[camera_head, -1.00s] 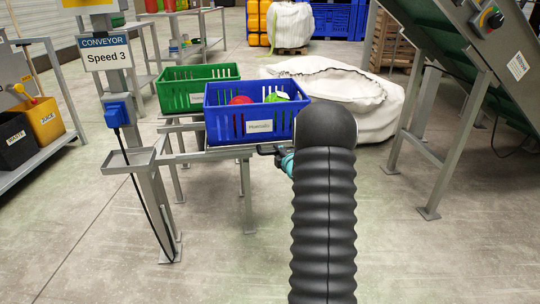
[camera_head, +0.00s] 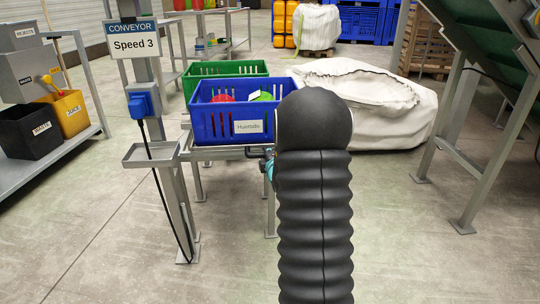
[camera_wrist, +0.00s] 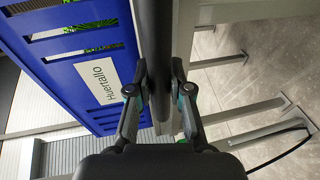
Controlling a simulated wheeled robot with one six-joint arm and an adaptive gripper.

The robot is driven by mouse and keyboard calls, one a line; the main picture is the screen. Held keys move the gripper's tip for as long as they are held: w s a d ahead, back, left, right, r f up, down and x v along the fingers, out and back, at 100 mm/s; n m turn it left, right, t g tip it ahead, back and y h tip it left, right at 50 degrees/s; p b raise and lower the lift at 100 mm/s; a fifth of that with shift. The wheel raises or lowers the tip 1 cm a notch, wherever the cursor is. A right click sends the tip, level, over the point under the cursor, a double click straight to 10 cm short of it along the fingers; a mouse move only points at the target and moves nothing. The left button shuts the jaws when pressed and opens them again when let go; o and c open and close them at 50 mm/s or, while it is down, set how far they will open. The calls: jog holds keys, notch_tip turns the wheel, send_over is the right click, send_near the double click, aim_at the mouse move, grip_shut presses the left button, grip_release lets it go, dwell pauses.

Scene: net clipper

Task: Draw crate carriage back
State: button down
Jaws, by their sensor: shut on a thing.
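A blue crate (camera_head: 215,124) with a "Huertallo" label sits on a grey metal carriage (camera_head: 228,152). A red and a green item show inside it. A dark handle (camera_head: 256,153) is at the carriage's front right. My gripper (camera_head: 268,167) is at this handle, mostly hidden behind my black arm. In the wrist view, my gripper (camera_wrist: 158,100) has its two fingers on either side of a dark bar (camera_wrist: 155,40), shut on it. The blue crate's side (camera_wrist: 72,62) is just left of the bar there. The bar's far end is out of frame.
A green crate (camera_head: 232,67) stands behind the blue one. The "Speed 3" post with its small tray (camera_head: 150,154) is close on the left. A white sack (camera_head: 400,125) lies behind right, and a sloping conveyor's legs (camera_head: 480,155) stand at right. Front floor is clear.

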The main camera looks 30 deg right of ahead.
jog(key=shift+a, duration=0.2)
jog(key=shift+w+a, duration=0.15)
jog(key=shift+a, duration=0.05)
jog(key=c, duration=1.1)
grip_release()
jog(key=shift+a, duration=0.1)
jog(key=shift+o, duration=0.2)
jog(key=shift+s, duration=0.2)
jog(key=v, duration=1.1)
jog(key=shift+s, duration=0.3)
